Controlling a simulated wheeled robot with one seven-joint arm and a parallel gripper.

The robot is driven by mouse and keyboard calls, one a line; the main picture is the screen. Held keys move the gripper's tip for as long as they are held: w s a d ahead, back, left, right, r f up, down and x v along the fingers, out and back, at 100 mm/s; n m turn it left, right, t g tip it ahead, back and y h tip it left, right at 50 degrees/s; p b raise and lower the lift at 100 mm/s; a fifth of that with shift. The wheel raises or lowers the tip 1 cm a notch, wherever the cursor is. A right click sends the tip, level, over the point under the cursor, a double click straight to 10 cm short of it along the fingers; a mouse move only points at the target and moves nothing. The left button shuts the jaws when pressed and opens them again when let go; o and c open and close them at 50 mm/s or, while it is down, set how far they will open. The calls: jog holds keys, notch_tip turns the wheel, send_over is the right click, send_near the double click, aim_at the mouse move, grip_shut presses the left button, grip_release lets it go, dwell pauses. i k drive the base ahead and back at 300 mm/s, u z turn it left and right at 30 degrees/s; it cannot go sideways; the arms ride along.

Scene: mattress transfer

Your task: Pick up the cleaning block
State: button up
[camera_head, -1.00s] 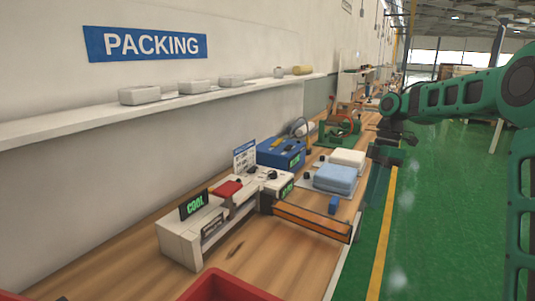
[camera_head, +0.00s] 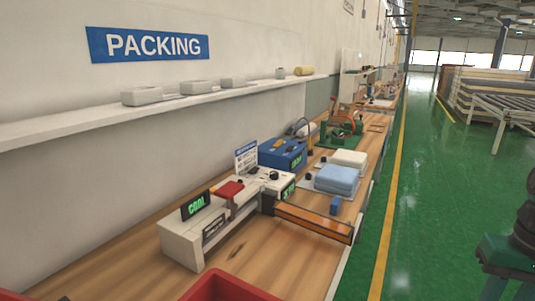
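A small blue block (camera_head: 335,206) stands on the wooden workbench (camera_head: 125,260), near its right edge; it may be the cleaning block, but I cannot confirm this. It sits just in front of a folded light-blue cloth stack (camera_head: 337,178) and beyond the orange bar of the bench machine. Nothing touches it from above. My gripper does not show clearly; only a dark and green part of my arm shows at the lower right edge, well away from the block.
A white machine with a green display (camera_head: 195,204) and an orange bar (camera_head: 313,221) occupies the near bench. A blue box (camera_head: 282,153) and a white cloth stack (camera_head: 349,158) lie beyond. A red bin (camera_head: 228,288) is in front. Green floor (camera_head: 430,210) to the right is clear.

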aim_at(335, 205)
jog(key=z, duration=1.45)
jog(key=i, duration=4.1)
jog(key=u, duration=1.4)
